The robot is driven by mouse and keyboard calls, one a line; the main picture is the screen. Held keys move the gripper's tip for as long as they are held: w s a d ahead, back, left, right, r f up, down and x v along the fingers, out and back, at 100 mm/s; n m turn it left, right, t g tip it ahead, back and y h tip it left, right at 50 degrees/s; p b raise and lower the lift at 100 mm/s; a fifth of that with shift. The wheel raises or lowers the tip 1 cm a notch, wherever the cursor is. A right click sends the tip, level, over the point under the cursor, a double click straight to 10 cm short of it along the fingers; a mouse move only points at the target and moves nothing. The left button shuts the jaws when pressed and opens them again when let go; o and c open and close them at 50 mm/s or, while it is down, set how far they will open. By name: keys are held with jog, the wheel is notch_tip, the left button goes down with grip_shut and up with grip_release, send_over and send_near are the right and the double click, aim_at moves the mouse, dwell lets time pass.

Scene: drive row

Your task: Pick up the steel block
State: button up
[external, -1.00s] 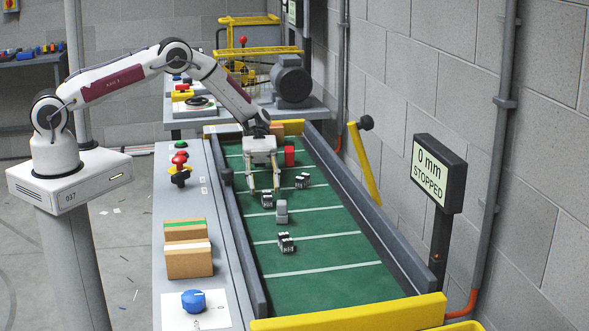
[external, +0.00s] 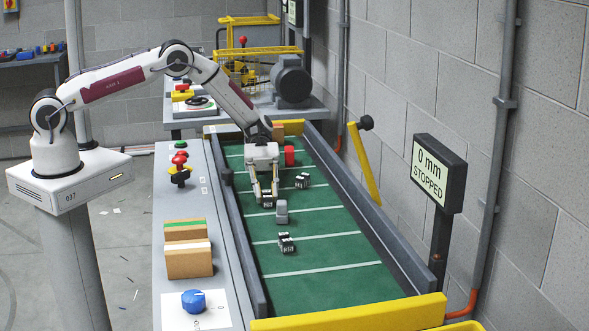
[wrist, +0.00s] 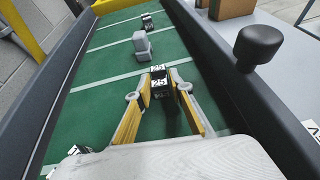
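My gripper (external: 267,202) is low over the green belt, its fingers pointing down. Its two yellow-lined fingers, also in the wrist view (wrist: 158,86), are closed in on both sides of a small black block (wrist: 158,84) with white "25" labels. That block (external: 268,204) is partly hidden by the fingers in the external view. A plain grey block (external: 281,212) stands just in front of it to the right, and also shows in the wrist view (wrist: 142,46). I cannot tell from looks alone which one is steel.
Other black labelled blocks lie on the belt (external: 310,273), one to the right (external: 302,181) and one nearer the camera (external: 286,243). A red block (external: 289,156) is at the far end. Grey side rails (external: 382,222) flank the belt. The display (external: 434,172) reads "0 mm STOPPED".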

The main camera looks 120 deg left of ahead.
grip_shut()
jog(key=shift+r, duration=0.2)
jog(key=shift+r, duration=4.85)
jog(key=shift+w, duration=0.1)
